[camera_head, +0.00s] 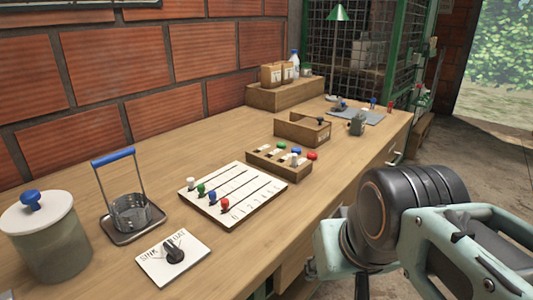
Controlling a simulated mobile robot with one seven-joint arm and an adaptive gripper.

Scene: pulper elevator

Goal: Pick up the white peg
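A small white peg (190,183) stands at the back left end of the white slotted board (249,204), in line with a green, a blue and a red peg. Another small whitish peg (295,160) shows at the wooden peg rack (264,162) behind the board. The task does not say which white peg is meant. My arm, with black and pale teal parts, fills the lower right, beyond the table's front edge and apart from both pegs. My gripper's fingertips cannot be made out.
A lidded jar (45,250), a wire basket with a blue handle (130,210) and a dial card (150,262) stand at left. The left rear tabletop is clear.

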